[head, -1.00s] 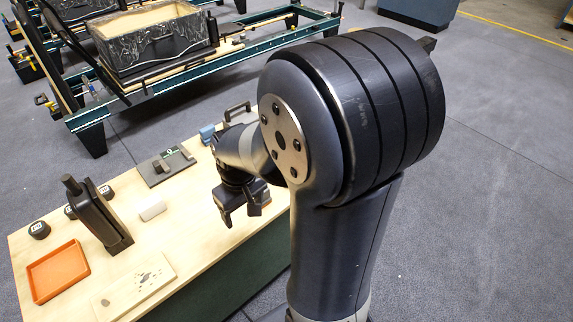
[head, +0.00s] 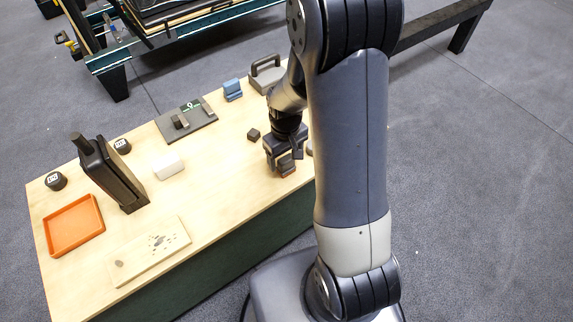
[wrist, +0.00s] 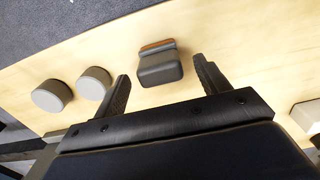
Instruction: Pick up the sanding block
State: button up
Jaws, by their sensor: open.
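The sanding block is a dark grey block with an orange-brown strip along one side. In the wrist view the sanding block (wrist: 160,70) lies on the pale bench top, framed between my two fingers with space on both sides. My gripper (wrist: 162,66) is open and empty, its fingers pointing towards the block. In the head view my gripper (head: 283,152) hangs over the right part of the bench. The sanding block (head: 288,171) shows there just below it, partly covered by the fingers. I cannot tell the exact height of the fingertips above the bench.
A small dark cube (head: 253,134) lies just left of my gripper. A white block (head: 168,165), a dark plate (head: 187,121), a blue item (head: 232,89) and a grey handled piece (head: 266,76) stand further off. An orange tray (head: 98,215) is far left. Two grey discs (wrist: 52,95) show beside the block.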

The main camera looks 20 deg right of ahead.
aim_at(286, 158)
notch_tip(286, 158, down, 4)
jog(key=shift+r, duration=0.1)
jog(key=shift+c, duration=0.4)
jog(key=c, duration=1)
notch_tip(286, 158, up, 10)
jog(key=shift+r+p, duration=0.1)
jog(key=shift+p, duration=0.5)
